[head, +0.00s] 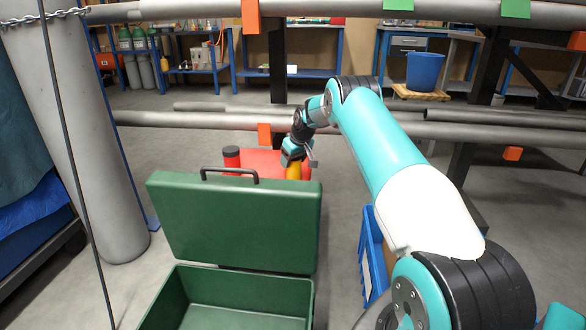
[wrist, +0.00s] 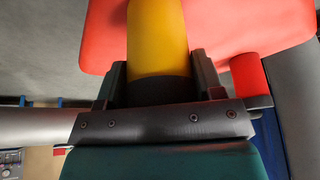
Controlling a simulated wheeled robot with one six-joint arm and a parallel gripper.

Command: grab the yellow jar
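The yellow jar (wrist: 157,40) has a dark lid end and sits between the two fingers of my gripper (wrist: 160,82) in the wrist view. The fingers press against both sides of its dark end, with no gap that I can see. In the head view, a small part of the yellow jar (head: 293,171) shows below my gripper (head: 293,160), in front of a red surface (head: 262,158).
An open green case (head: 235,225) stands in front of the jar, its lid raised. A red jar with a black lid (head: 231,157) is left of my gripper. Grey pipes (head: 200,119) run behind. A blue crate (head: 372,250) is on the right, below my arm.

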